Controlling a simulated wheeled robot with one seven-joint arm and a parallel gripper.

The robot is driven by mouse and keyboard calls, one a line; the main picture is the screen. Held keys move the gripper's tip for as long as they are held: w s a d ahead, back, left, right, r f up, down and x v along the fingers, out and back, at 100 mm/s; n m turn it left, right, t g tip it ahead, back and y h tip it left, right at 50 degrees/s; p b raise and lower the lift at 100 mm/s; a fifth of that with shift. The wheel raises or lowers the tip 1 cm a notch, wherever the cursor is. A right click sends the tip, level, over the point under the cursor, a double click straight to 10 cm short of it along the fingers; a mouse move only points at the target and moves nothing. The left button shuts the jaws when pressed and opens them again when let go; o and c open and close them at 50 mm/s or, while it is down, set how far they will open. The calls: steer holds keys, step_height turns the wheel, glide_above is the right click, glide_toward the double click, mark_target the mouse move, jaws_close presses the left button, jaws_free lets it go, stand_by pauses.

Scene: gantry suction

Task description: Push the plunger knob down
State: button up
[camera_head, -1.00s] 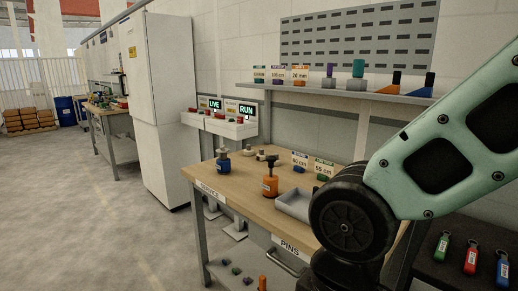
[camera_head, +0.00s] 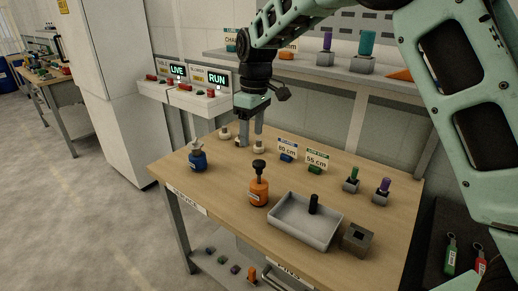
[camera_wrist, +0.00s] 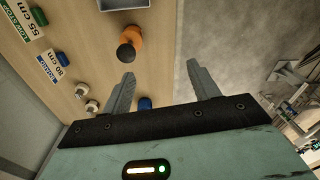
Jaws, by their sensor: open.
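An orange bottle-shaped body (camera_head: 258,192) with an upright black plunger knob (camera_head: 259,164) stands on the wooden bench (camera_head: 215,225). A blue body (camera_head: 198,164) with a pale knob (camera_head: 196,145) stands to its left. My gripper (camera_head: 250,138) is open and empty, fingers down, above the back part of the bench, behind and apart from both bodies. In the wrist view, the black knob (camera_wrist: 126,53) and orange body (camera_wrist: 132,36) show beyond the left fingertip. The blue body (camera_wrist: 145,103) shows beside the left finger, its knob hidden.
A grey tray (camera_head: 290,232) holding a black peg sits to the right, next to a grey block (camera_head: 356,238). Small pale knobs and signs for 80 cm (camera_head: 287,149) and 55 cm (camera_head: 316,159) stand at the back. The front left bench top is clear.

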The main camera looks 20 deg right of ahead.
steer(key=r+p, duration=0.2)
glide_above(259, 162)
steer(key=shift+n+h, duration=0.4)
step_height(259, 162, down, 18)
steer(key=p, duration=0.5)
